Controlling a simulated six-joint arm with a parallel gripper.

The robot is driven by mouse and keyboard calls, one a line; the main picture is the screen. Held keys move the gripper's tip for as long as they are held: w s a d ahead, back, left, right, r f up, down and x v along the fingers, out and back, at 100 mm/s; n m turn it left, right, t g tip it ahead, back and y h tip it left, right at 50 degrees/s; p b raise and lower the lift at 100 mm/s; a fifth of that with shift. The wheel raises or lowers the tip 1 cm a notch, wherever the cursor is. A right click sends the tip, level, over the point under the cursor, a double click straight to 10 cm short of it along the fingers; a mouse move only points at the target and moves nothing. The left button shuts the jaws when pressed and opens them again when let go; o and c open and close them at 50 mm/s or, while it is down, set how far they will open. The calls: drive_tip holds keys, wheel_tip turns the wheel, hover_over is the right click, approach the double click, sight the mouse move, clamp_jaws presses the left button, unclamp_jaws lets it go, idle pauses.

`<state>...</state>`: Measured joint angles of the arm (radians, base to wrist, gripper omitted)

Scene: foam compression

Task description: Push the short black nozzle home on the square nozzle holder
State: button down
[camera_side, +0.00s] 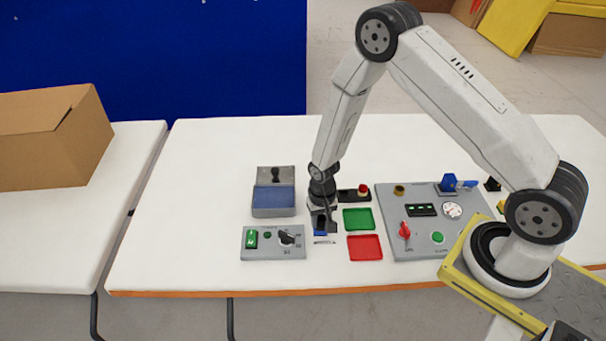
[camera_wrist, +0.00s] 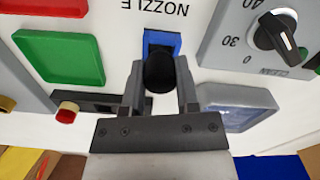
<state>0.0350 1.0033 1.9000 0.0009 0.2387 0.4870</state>
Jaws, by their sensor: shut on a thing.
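The square nozzle holder is blue (camera_wrist: 150,37) and sits by the printed word NOZZLE in the wrist view. It also shows in the side view (camera_side: 319,227), just below my gripper (camera_side: 323,212). The short black nozzle (camera_wrist: 159,72) is between the two grey fingers of my gripper (camera_wrist: 160,88), which is shut on it. The nozzle overlaps the near part of the holder in the wrist view. I cannot tell whether it touches the holder or how deep it sits. In the side view the fingers hide the nozzle.
A grey box with a dial (camera_side: 273,242) stands close at left, and a grey box with a blue top (camera_side: 273,198) behind it. A red-button box (camera_side: 347,195), green tray (camera_side: 358,219) and red tray (camera_side: 365,247) are close at right. A control panel (camera_side: 425,240) lies further right.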

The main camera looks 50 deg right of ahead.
sight(321, 217)
drive_tip(key=shift+f, duration=0.8)
idle(1.5)
drive_tip(key=shift+c, duration=1.4)
unclamp_jaws()
drive_tip(key=shift+r, duration=4.2)
drive_tip(key=shift+s+r, duration=0.1)
drive_tip(key=shift+r, duration=0.5)
drive_tip(key=s+r+n+t, duration=0.1)
drive_tip(key=s+r+n, duration=0.2)
drive_tip(key=s+r, duration=0.2)
drive_tip(key=s+a+r+n+t, duration=0.1)
drive_tip(key=s+r+n, duration=0.2)
drive_tip(key=r, duration=0.7)
drive_tip(key=shift+s+a+t, duration=0.2)
drive_tip(key=shift+s+t, duration=0.1)
drive_tip(key=shift+s, duration=1.1)
